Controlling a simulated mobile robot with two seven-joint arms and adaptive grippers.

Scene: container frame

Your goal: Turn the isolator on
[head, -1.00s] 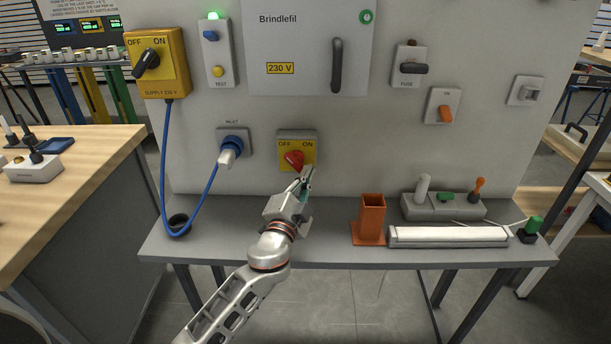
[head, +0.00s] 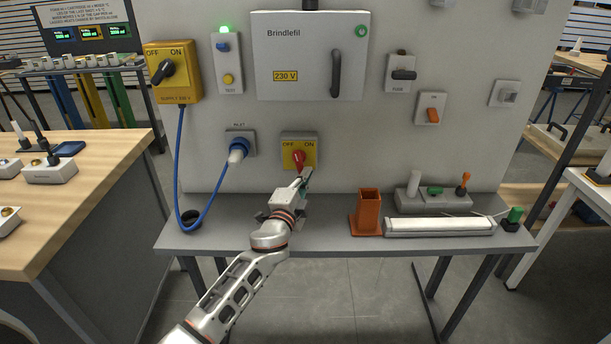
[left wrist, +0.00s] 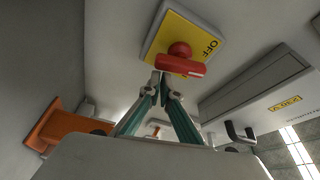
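The isolator is a yellow plate (head: 312,142) marked OFF and ON, low on the grey panel. Its red knob (head: 298,160) stands nearly upright in the head view, between the two marks. In the left wrist view the red knob (left wrist: 182,66) is close in front of the fingers, with OFF readable on the plate (left wrist: 184,32). My left gripper (head: 305,176) is just below the knob; its fingertips (left wrist: 161,80) are together, with nothing visible between them. They are at the knob's edge; whether they touch it I cannot tell. My right gripper is out of view.
A blue inlet plug (head: 238,150) and its cable are left of the isolator. The Brindlefil cabinet (head: 310,60) is above.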

